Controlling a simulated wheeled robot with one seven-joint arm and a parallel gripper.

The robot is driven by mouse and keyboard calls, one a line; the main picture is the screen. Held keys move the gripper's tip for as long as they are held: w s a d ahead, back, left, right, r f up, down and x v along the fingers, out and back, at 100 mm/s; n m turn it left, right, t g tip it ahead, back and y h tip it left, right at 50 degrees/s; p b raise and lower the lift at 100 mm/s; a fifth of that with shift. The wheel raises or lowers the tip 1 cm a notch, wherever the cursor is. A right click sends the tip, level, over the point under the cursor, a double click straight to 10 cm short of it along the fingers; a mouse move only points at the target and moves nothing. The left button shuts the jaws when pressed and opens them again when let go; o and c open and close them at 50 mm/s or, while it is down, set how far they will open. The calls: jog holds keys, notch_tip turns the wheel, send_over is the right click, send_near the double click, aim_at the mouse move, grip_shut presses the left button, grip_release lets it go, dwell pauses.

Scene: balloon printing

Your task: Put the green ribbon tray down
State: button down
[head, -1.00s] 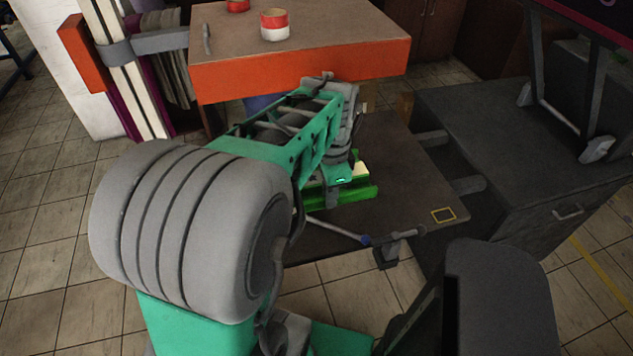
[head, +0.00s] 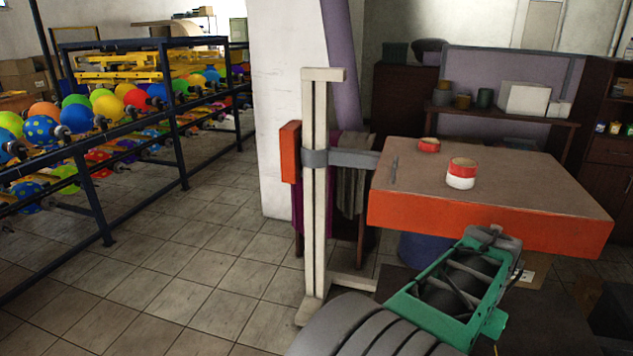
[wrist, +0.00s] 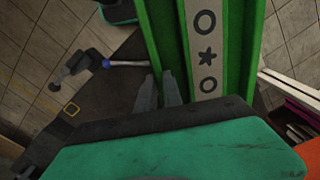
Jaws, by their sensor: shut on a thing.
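The green ribbon tray (wrist: 168,42) fills the top middle of the wrist view. It is a long green channel with a pale strip (wrist: 204,55) in it, printed with dark circles and a star. My gripper (wrist: 160,85) is shut on the tray's left wall. The tray's far end is cut off by the frame. I cannot tell whether its underside touches anything.
A blue-tipped rod (wrist: 125,63) is left of the tray. The orange-edged table (head: 490,222) holds red and white tape rolls (head: 461,173). A balloon rack (head: 110,135) stands left, with clear floor before it.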

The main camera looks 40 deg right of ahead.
jog(key=w+a+n, duration=0.4)
jog(key=w+a, duration=0.1)
jog(key=w, duration=0.7)
jog(key=w+a+n, duration=0.5)
jog(key=w, duration=0.7)
jog(key=w+a+n, duration=0.4)
jog(key=w+a, duration=0.1)
jog(key=a, duration=0.8)
jog(key=w+a+n, duration=0.4)
jog(key=w+a, duration=0.1)
jog(key=a, duration=0.8)
jog(key=shift+w, duration=0.1)
